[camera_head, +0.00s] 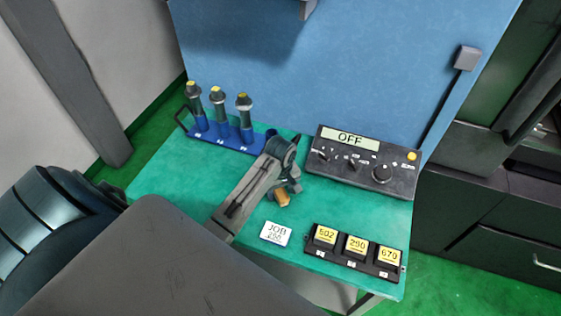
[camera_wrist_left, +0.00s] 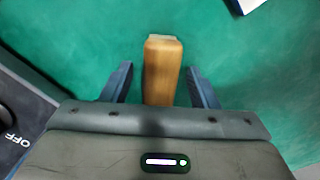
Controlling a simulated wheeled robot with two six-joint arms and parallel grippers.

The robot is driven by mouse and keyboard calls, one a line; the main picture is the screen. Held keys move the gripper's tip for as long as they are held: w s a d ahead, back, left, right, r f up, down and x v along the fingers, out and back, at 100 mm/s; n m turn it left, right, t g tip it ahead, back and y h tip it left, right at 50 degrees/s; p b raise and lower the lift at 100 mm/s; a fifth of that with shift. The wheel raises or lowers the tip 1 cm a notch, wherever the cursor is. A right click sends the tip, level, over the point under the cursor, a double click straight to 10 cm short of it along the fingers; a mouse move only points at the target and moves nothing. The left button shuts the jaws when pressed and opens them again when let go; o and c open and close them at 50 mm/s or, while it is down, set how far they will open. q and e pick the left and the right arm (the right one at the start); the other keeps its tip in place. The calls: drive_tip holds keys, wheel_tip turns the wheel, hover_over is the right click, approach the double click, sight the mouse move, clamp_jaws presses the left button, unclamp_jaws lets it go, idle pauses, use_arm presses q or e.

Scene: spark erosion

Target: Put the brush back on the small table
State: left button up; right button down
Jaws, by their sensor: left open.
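The brush (camera_head: 283,199) shows as a short wooden block on or just above the small table's green top (camera_head: 160,180), near the middle. In the left wrist view the brush (camera_wrist_left: 162,72) lies between the two fingers, with a gap on each side and a pale end pointing away. My left gripper (camera_head: 290,188) is open around it in the head view; in the wrist view its fingers (camera_wrist_left: 160,85) touch neither side. The gripper's body hides the brush's near end. My right gripper is not in view.
A blue rack (camera_head: 228,137) with three dark, yellow-topped holders stands at the back left. A control box reading OFF (camera_head: 365,165) stands at the back right. A JOB card (camera_head: 275,233) and a black tray with yellow-labelled blocks (camera_head: 352,252) lie near the front edge.

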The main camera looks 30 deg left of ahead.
sight(280, 191)
use_arm(q)
wheel_tip(280, 191, up, 6)
drive_tip(key=shift+f+b, duration=0.15)
drive_tip(key=shift+b, duration=0.85)
wheel_tip(280, 191, up, 4)
drive_tip(key=shift+f+p, duration=0.15)
drive_tip(key=shift+p, duration=0.75)
drive_tip(key=shift+r+p, duration=0.55)
drive_tip(key=shift+p, duration=0.05)
drive_tip(key=shift+f, duration=0.1)
